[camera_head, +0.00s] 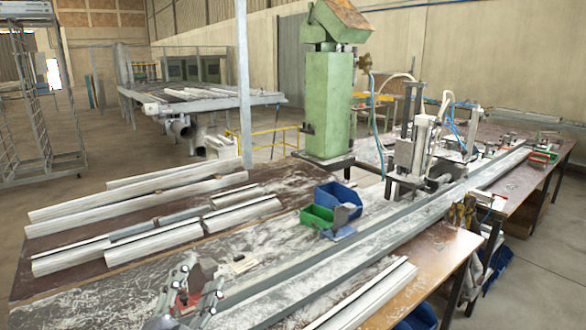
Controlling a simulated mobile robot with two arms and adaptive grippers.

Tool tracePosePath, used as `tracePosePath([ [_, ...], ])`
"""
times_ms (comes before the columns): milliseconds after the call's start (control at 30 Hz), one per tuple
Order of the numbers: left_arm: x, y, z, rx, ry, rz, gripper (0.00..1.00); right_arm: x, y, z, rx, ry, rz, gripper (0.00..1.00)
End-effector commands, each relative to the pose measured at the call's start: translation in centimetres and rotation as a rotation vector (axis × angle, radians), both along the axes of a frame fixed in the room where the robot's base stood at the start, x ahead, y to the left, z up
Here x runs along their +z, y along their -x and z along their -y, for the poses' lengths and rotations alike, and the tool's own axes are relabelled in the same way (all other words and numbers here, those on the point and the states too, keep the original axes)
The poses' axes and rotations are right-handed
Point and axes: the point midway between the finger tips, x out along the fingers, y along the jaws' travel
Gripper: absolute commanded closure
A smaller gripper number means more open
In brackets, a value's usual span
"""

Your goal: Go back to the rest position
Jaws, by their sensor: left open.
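My left gripper (204,276) shows at the bottom left, low over the near end of the bench (120,285). Its grey fingers are apart. A red clamp part with a dark block (203,268) shows at the fingers; I cannot tell whether they touch it. A long grey rail (380,228) runs from there toward the far right of the bench. My right gripper is not in view.
White profiles (150,190) lie on the bench's left side, and another (368,300) lies at the front. A green bin (316,217) and a blue bin (338,196) stand mid-bench. A green machine column (328,100) and an upright clamping unit (412,150) rise behind.

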Motion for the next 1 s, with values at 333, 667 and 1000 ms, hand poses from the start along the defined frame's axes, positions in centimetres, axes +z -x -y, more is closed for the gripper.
tracePosePath([
  [333,-20.4,10.8,-5.1,0.337,0.424,-0.804,0.52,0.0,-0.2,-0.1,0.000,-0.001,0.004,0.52],
  [667,-29.2,25.6,-3.0,0.479,0.589,-1.377,0.52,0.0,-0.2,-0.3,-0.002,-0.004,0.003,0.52],
  [1000,-39.1,26.7,-2.2,0.507,0.593,-1.500,0.52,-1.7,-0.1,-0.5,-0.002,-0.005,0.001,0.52],
])
